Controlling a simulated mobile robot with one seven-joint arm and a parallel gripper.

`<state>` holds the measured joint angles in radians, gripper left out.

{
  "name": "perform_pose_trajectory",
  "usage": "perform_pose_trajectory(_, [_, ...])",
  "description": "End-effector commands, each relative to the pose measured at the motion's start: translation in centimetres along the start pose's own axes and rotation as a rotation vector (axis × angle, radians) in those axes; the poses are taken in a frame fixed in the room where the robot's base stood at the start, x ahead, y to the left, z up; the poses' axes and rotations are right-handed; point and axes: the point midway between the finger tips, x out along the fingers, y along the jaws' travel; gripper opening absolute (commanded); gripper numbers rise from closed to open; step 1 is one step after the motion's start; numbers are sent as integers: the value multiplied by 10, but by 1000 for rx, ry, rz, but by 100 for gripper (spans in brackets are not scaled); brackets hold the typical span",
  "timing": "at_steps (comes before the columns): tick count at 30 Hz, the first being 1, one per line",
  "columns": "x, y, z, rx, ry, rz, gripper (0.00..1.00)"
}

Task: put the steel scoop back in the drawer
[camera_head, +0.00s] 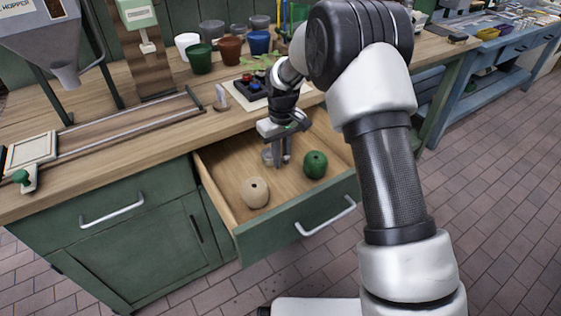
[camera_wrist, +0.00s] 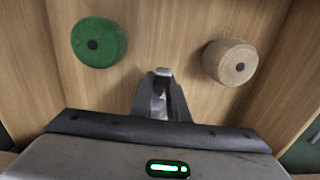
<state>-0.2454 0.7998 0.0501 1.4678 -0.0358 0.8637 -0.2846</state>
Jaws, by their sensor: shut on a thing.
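The drawer (camera_head: 225,206) is pulled open, with a green front and a bare wooden floor. My gripper (camera_head: 279,162) points down into it towards the back, its fingers shut. The steel scoop (camera_head: 267,156) shows as a small grey metal shape at the fingers, mostly hidden by them. In the wrist view my gripper (camera_wrist: 162,78) is closed over the drawer floor, and little of the scoop can be made out. I cannot tell whether the scoop touches the floor.
A green spool (camera_head: 315,164) lies in the drawer right of my gripper, and a beige spool (camera_head: 255,192) lies front left. Bare floor lies between them. The wooden worktop (camera_head: 150,135) is behind, with several pots and a dark tray (camera_head: 251,88) near my arm.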

Motion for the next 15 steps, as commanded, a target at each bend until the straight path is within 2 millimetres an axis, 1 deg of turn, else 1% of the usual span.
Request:
perform_pose_trajectory(1, [4,0,-6,0,1,1,0])
perform_pose_trajectory(3, [12,0,-3,1,-2,0,0])
perform_pose_trajectory(11, [12,0,-3,0,0,0,0])
perform_pose_trajectory(15, [16,0,-3,0,-1,0,0])
